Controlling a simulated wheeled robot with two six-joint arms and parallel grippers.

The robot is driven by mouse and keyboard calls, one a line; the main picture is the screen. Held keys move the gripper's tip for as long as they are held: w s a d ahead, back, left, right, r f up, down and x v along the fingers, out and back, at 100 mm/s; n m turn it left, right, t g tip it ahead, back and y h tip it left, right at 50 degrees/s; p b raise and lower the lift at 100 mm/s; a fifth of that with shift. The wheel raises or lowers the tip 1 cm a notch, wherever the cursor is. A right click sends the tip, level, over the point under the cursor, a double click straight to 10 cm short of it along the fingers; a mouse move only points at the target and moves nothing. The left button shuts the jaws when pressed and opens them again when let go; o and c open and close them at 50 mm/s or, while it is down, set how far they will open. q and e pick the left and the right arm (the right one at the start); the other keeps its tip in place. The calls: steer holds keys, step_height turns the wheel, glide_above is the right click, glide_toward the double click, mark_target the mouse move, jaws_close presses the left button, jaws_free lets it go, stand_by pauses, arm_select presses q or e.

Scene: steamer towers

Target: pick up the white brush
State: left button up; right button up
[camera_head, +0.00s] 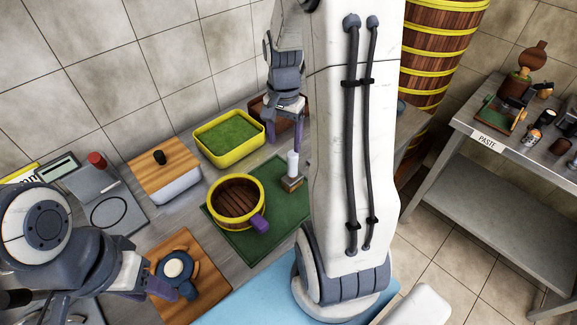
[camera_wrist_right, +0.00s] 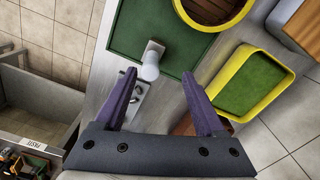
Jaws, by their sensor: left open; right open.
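The white brush (camera_head: 292,165) stands upright on the right side of the green mat (camera_head: 270,238), its white handle above a brown base. In the right wrist view the brush (camera_wrist_right: 150,64) shows between and just past the fingertips of my right gripper (camera_wrist_right: 159,75). That gripper (camera_head: 284,136) is open and empty, pointing down behind the brush in the head view; I see no contact. My left gripper (camera_head: 163,289) is open at the lower left, over a wooden board with a round blue-grey pot (camera_head: 174,266), far from the brush.
A round wooden steamer (camera_head: 237,198) with a yellow rim and purple handle stands left of the brush. A yellow tray with green filling (camera_head: 228,138) is behind it. A wooden-lidded box (camera_head: 163,170) is further left. A side table (camera_head: 480,125) is at right.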

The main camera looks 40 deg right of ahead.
mark_target(293, 164)
steer(key=shift+s+d+f+m, duration=0.15)
steer(key=shift+d+f+m, duration=0.15)
steer(key=shift+d, duration=0.35)
steer(key=shift+s+d+f+m, duration=0.1)
steer(key=shift+d+f+m, duration=0.15)
steer(key=shift+d, duration=0.35)
step_height(293, 164, down, 4)
steer(key=shift+r, duration=0.15)
steer(key=shift+a+f+p, duration=0.1)
steer(key=shift+f+p, duration=0.8)
steer(key=shift+f, duration=2.1)
jaws_close()
